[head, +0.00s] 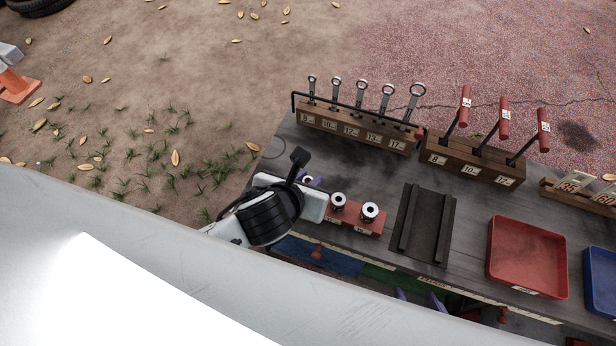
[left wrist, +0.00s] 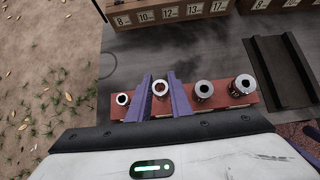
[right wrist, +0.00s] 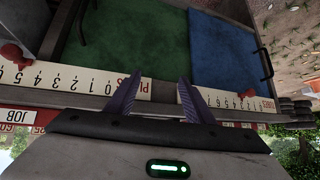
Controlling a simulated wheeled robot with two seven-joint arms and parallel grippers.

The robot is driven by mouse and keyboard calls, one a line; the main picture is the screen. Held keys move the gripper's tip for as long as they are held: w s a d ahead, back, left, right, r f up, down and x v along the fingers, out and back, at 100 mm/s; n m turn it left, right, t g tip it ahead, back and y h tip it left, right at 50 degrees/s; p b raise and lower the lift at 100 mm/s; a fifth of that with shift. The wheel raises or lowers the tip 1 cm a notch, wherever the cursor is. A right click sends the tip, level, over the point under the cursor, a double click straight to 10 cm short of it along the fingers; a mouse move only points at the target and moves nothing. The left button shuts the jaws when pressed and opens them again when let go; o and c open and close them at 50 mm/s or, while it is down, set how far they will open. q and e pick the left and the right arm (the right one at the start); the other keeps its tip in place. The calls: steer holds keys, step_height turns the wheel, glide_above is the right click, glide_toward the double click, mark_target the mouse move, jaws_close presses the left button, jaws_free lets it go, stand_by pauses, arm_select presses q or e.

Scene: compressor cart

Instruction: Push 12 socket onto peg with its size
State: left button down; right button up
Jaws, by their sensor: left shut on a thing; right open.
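A red peg rail (head: 355,222) lies at the front left of the cart top. It also shows in the left wrist view (left wrist: 222,115). Two chrome sockets stand on its right half, one (left wrist: 204,90) beside a larger one (left wrist: 243,86); a smaller round piece (left wrist: 122,99) is at its left end. My left gripper (left wrist: 161,84) is shut on a chrome socket (left wrist: 160,89) over the rail between these. Whether that socket is seated cannot be told; size marks are unreadable. In the head view my left gripper (head: 311,182) hides the rail's left part. My right gripper (head: 418,297) is open and empty by the cart's front side.
A wrench rack (head: 355,129) and a red-handled tool block (head: 470,161) stand behind. A dark channelled tray (head: 422,225) lies right of the rail, then a red tray (head: 527,257) and a blue tray (head: 603,278). Green (right wrist: 135,40) and blue (right wrist: 225,50) panels show in the right wrist view.

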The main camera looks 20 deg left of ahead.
arm_select(q)
steer(key=shift+r, duration=0.1)
stand_by(0.3)
steer(key=shift+p, duration=0.6)
steer(key=shift+p, duration=0.4)
steer(key=shift+f, duration=1.75)
stand_by(0.6)
steer(key=c, duration=1.5)
jaws_free()
steer(key=shift+c, duration=0.2)
steer(key=v, duration=1)
steer(key=shift+s+r, duration=0.1)
